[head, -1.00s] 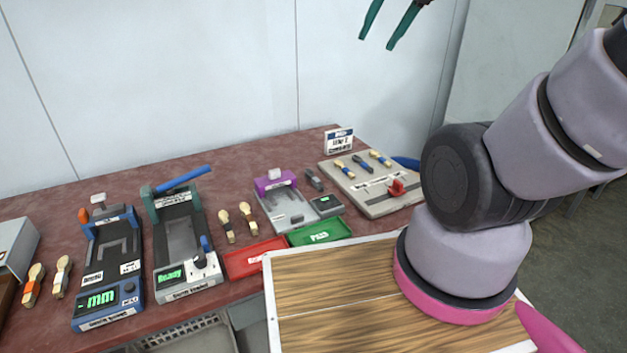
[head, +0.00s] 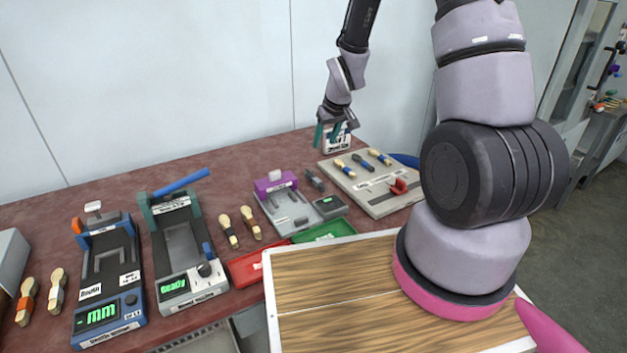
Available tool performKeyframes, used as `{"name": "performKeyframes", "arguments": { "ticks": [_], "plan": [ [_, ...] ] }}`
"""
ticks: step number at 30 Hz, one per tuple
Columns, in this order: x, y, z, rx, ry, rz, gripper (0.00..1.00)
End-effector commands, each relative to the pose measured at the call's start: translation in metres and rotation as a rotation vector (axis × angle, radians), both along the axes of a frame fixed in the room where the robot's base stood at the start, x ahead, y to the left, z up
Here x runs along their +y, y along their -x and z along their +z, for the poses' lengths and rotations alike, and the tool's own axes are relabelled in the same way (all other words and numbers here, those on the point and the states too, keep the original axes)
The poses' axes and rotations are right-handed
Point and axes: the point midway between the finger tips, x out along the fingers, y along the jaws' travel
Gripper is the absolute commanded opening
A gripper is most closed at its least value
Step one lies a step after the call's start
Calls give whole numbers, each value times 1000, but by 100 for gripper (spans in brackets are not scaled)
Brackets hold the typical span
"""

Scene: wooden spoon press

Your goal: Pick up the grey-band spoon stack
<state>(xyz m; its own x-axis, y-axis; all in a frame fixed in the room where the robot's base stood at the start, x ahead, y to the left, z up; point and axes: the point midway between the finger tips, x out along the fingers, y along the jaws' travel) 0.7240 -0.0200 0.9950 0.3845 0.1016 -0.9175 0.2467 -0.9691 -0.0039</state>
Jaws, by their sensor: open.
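Two banded spoon stacks lie at the far left of the bench. The right one (head: 57,290) seems to have a greyish band, and the left one (head: 26,301) an orange-red band. Two more pale stacks lie between the machines; the left one (head: 228,231) has a dark band, the right one (head: 250,222) a brownish band. The bands are small, so I cannot tell for sure which is the grey one. My gripper (head: 327,134) is open and empty, its green fingers pointing down above the back of the bench, far to the right of these stacks.
A blue press (head: 107,285) and a grey-green press (head: 182,250) stand between the stack pairs. Red (head: 257,264) and green (head: 324,231) trays lie in front of a purple-topped device (head: 276,183). A pale board (head: 373,199) holds several stacks; a sign (head: 338,139) stands behind.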

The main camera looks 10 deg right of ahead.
Motion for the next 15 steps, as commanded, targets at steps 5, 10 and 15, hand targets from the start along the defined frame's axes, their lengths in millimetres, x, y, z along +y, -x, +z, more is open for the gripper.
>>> {"name": "performKeyframes", "arguments": {
  "ticks": [5,10,15],
  "plan": [
    [8,-1,-45,14,7,51,55],
    [11,-3,-63,17,8,66,55],
    [14,-13,-88,18,8,65,55]
  ]
}}
